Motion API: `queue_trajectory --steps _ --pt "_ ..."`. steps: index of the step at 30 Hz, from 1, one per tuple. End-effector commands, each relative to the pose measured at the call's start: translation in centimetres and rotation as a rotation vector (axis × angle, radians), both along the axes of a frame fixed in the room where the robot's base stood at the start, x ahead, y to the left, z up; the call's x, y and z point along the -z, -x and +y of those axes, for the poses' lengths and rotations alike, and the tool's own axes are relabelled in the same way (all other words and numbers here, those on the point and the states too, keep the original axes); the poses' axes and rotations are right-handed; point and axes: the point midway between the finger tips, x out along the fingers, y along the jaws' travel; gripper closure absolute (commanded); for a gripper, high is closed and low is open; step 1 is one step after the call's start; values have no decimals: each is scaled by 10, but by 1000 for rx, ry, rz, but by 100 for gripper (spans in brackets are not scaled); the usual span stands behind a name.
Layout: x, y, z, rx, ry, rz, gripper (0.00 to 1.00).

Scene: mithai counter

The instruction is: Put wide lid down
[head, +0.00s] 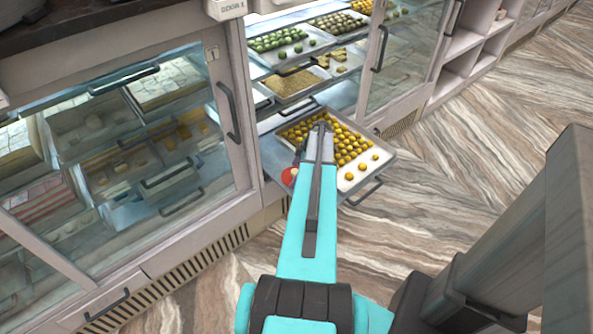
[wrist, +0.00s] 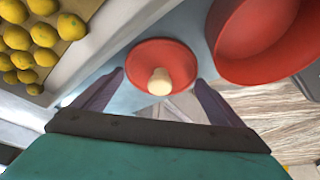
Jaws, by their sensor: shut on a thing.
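A red round lid (wrist: 140,68) with a cream knob (wrist: 160,82) is in the middle of the wrist view. My gripper (wrist: 160,76) has one finger on each side of this lid and is shut on it. A larger red round piece (wrist: 229,68) with a raised rim lies to the right of the lid in the wrist view. In the head view a small red patch (head: 289,177) shows just left of my arm's end; I cannot tell which red piece it is. My fingertips are hidden behind my arm in the head view.
A pulled-out tray (head: 358,195) of yellow sweets (head: 354,145) sits below and around my arm's end. The sweets also show at the wrist view's left (wrist: 42,57). A closed glass case (head: 130,150) stands left. Marble floor (head: 470,160) is clear to the right.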

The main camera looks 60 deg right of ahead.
Motion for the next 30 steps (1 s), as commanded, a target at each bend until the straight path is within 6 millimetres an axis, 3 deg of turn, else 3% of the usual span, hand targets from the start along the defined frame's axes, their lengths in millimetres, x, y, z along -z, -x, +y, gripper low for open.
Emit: queue_trajectory --steps 10,11,12,23,30 --pt "4 0 0 -1 0 0 30" --pt "3 -1 0 -1 0 0 3" --pt "3 -1 0 -1 0 0 0" --pt "-1 -1 1 -1 0 0 0" --pt "-19 6 -2 -1 2 -1 0"
